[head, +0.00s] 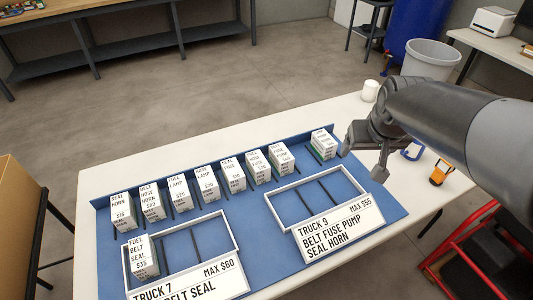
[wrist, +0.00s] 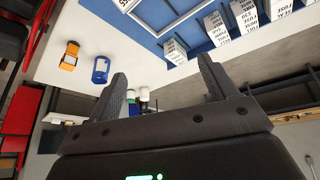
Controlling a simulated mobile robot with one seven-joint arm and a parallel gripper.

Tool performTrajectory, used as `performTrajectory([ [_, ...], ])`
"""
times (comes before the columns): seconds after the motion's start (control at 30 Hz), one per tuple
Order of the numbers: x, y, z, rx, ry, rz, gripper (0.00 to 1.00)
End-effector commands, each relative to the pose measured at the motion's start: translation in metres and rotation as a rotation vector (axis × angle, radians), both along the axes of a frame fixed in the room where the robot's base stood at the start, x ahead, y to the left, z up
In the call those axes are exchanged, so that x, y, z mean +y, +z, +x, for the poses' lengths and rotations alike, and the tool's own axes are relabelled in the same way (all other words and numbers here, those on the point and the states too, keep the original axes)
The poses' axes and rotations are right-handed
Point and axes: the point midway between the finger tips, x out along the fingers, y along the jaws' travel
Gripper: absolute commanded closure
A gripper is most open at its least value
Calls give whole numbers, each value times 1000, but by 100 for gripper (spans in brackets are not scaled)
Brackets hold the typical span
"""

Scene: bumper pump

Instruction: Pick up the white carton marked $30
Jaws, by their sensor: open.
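Several white cartons stand in a row along the back of a blue board (head: 262,228) in the head view. Another white carton (head: 141,257), marked fuel belt seal, stands in the left tray. My gripper (head: 362,160) is open and empty above the board's right end, just right of the rightmost carton. In the wrist view, a white carton (wrist: 174,50) shows beyond my open fingers (wrist: 162,76), apart from them.
The left tray (head: 205,262) has a Truck 7 sign, max $60; the right tray (head: 272,205) has a Truck 9 sign, max $55, and is empty. A white cup (head: 370,91), a blue item (head: 412,151) and an orange item (head: 439,173) lie near my arm.

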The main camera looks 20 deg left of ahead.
Motion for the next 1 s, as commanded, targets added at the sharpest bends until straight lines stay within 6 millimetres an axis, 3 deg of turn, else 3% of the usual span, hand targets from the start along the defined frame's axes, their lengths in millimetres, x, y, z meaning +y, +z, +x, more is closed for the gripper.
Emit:
performTrajectory([
  [0.2,66,-35,52,23,124,-7,22],
  [0.5,167,-104,100,46,289,-4,22],
  [0.8,261,-184,117,69,426,13,22],
  [1.0,288,-211,117,75,463,20,22],
])
